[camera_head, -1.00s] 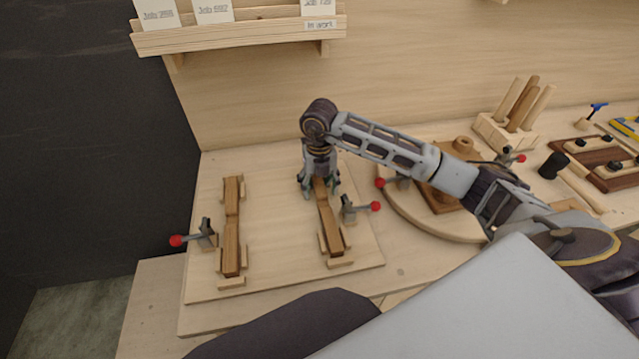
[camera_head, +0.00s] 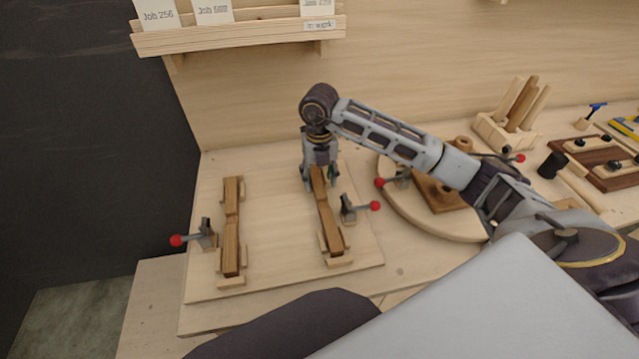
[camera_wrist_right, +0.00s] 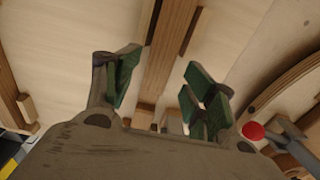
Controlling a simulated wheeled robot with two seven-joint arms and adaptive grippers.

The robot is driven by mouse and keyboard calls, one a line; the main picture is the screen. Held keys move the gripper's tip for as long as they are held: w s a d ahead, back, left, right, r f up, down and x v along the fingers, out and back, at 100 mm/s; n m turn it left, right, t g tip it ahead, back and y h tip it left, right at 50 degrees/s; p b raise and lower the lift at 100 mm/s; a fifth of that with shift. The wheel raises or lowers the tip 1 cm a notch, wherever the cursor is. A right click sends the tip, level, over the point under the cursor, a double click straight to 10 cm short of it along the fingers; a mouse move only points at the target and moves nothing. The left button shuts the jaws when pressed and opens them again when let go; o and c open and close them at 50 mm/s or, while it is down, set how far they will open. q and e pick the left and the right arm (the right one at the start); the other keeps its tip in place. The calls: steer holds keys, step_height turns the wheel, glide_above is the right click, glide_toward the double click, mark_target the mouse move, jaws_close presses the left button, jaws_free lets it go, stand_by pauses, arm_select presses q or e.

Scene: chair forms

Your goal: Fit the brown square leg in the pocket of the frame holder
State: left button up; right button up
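The frame holder (camera_head: 275,245) is a pale board with two rows of end and side blocks. A brown square leg (camera_head: 328,220) lies lengthwise in its right row; another brown bar (camera_head: 231,225) lies in the left row. My right gripper (camera_head: 320,181) is over the far end of the right-hand leg, fingers apart. In the right wrist view its green pads (camera_wrist_right: 160,78) are open, with the leg (camera_wrist_right: 172,45) running between and beyond them, a gap at each side. How deep the leg sits in its pocket I cannot tell. My left gripper is out of view.
Red-knobbed toggle clamps stand left of the left row (camera_head: 207,235) and right of the right row (camera_head: 350,208). A round board (camera_head: 420,218) lies at the right. A rack of dowels (camera_head: 515,110) stands behind it. A shelf with cards (camera_head: 240,38) hangs at the back.

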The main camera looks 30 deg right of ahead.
step_height(320, 180, up, 9)
steer(key=shift+f, duration=0.2)
steer(key=shift+f, duration=0.1)
stand_by(0.8)
